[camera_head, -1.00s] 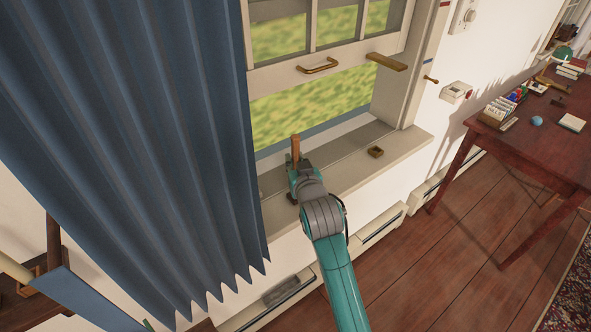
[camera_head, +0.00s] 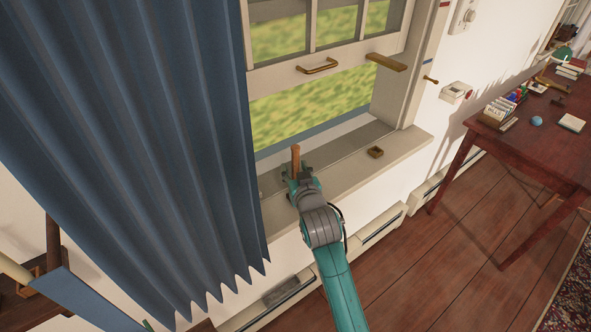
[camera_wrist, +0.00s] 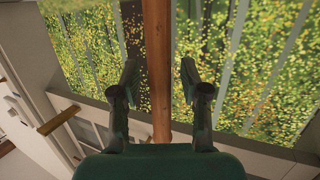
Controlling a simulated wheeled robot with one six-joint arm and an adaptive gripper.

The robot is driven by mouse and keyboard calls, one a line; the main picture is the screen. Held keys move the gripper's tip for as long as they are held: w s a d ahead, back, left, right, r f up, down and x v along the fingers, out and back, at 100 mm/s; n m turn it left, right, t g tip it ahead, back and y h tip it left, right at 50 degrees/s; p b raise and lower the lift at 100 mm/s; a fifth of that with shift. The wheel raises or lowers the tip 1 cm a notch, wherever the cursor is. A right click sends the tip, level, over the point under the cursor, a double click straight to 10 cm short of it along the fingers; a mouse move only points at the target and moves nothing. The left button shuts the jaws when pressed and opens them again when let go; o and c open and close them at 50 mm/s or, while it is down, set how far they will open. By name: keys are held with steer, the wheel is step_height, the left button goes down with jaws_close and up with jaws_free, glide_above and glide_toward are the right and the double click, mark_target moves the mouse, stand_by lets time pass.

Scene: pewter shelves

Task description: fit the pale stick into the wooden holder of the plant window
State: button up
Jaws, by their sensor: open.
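The wooden stick (camera_head: 296,157) stands about upright at the window sill and looks orange-brown rather than pale. My gripper (camera_head: 292,177) is at its lower part, over the left part of the sill near the curtain. In the wrist view my gripper (camera_wrist: 160,67) is open, with one finger on each side of the stick (camera_wrist: 157,35) and a gap on both sides. The stick's lower end is hidden by my gripper. A small square wooden holder (camera_head: 375,152) with a dark hollow sits on the sill to the right, apart from the stick.
The blue curtain (camera_head: 130,130) hangs close on the left. The raised sash with its brass handle (camera_head: 318,66) is above. The sill (camera_head: 345,177) is clear between my gripper and the holder. A red-brown table (camera_head: 540,145) with small objects stands at the right.

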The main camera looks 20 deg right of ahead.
steer(key=d+v, duration=0.1)
steer(key=v, duration=1.1)
steer(key=shift+a+r, duration=0.25)
steer(key=shift+a, duration=0.25)
steer(key=s+f+n+y, duration=0.1)
steer(key=s+f, duration=0.5)
steer(key=s, duration=0.4)
steer(key=s+f, duration=0.6)
steer(key=s, duration=0.3)
steer(key=s+r+g, duration=0.1)
steer(key=s+r, duration=0.1)
steer(key=s, duration=2.1)
steer(key=shift+d, duration=0.45)
